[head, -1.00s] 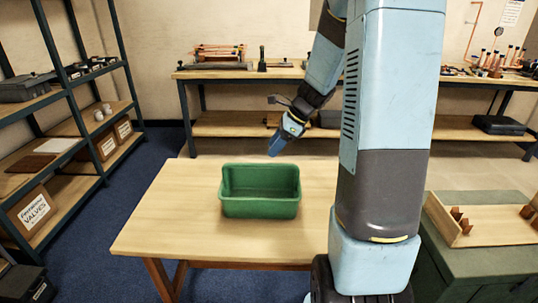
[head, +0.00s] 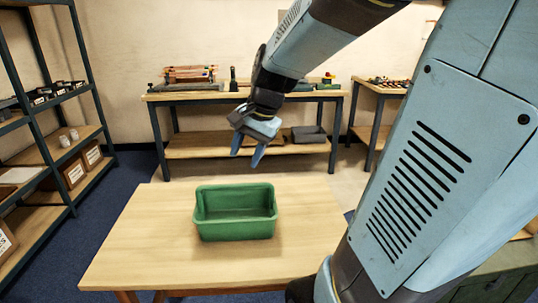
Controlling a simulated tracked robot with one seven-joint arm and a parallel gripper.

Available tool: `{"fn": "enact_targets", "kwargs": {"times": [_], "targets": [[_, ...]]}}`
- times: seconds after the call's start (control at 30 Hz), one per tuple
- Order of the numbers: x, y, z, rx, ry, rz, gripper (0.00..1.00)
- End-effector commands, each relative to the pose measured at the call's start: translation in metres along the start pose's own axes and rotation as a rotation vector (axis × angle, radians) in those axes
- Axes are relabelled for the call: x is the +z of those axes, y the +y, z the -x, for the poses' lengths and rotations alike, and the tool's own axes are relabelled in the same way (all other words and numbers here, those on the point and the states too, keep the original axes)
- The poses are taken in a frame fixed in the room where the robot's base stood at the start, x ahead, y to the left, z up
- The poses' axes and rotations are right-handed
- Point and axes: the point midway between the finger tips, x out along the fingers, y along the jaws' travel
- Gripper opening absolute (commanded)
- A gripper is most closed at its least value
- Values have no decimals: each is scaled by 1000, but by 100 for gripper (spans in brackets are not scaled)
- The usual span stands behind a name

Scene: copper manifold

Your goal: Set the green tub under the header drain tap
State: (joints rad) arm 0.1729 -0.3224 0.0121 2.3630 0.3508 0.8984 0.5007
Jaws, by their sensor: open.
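The green tub (head: 236,229) stands upright and looks empty on a light wooden table (head: 140,240) in front of me. My gripper (head: 246,161) hangs above and behind the tub, fingers pointing down, apart and empty. It does not touch the tub. I cannot make out the header drain tap; a copper pipe assembly (head: 190,73) lies on the back workbench (head: 240,97), but its details are too small to tell.
A shelf rack (head: 62,130) with boxes stands at the left. The back workbench has a grey bin (head: 308,134) on its lower shelf. Another bench (head: 375,97) stands at the back right. The table around the tub is bare. My arm covers much of the right side.

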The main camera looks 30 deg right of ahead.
Motion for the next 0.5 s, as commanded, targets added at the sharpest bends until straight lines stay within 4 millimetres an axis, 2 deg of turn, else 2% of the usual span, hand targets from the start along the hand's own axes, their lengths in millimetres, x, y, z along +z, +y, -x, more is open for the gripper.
{"fn": "enact_targets", "kwargs": {"times": [0.2,0.5], "targets": [[32,18,29,22,100,312,49],[66,48,60,75,236,710,49]]}}
